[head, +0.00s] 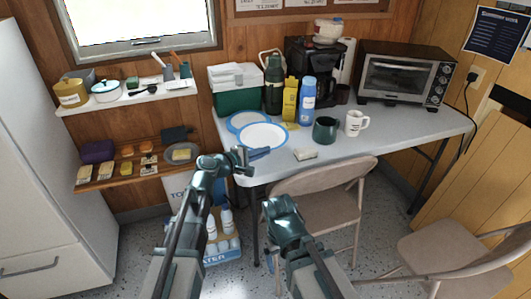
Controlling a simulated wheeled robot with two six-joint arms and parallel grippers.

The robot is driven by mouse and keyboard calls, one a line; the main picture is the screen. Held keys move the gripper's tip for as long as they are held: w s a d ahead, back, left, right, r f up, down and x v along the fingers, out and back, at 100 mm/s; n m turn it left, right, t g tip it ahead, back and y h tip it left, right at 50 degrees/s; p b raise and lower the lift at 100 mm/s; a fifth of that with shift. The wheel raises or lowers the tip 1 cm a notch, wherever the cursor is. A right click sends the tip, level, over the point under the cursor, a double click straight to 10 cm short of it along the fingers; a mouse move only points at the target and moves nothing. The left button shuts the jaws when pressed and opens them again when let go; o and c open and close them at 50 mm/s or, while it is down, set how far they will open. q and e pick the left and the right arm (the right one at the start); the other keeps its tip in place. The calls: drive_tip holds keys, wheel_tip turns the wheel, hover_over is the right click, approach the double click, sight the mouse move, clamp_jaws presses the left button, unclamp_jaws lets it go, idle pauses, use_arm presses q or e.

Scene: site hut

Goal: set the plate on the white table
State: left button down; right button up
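A white plate with a blue rim (263,136) lies on the left part of the white table (385,135), close to its front edge. A second blue-rimmed plate or mat (246,119) shows behind it, partly covered. My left gripper (246,160) is at the table's front left corner, just in front of the white plate. Its fingers look spread, with nothing clearly between them. A small blue item (259,153) lies beside the fingertips. My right gripper (282,207) is low in front of the table, away from the plates; its fingers are not clear.
A green cooler (236,88), a yellow box (290,100), a blue bottle (307,101), a green mug (325,130) and a white mug (355,123) stand near the plates. A small pale block (305,154) lies at the front edge. A folding chair (320,195) stands in front.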

sight(263, 175)
use_arm(q)
drive_tip(key=shift+f+b, duration=3.25)
drive_tip(key=shift+f, duration=0.15)
drive_tip(key=shift+f+b, duration=0.55)
drive_tip(key=shift+b, duration=0.05)
drive_tip(key=c, duration=1)
unclamp_jaws()
drive_tip(key=shift+s, duration=0.1)
drive_tip(key=p+v, duration=0.3)
drive_tip(key=v, duration=1)
drive_tip(key=shift+s+a+r, duration=0.15)
drive_tip(key=shift+a, duration=0.1)
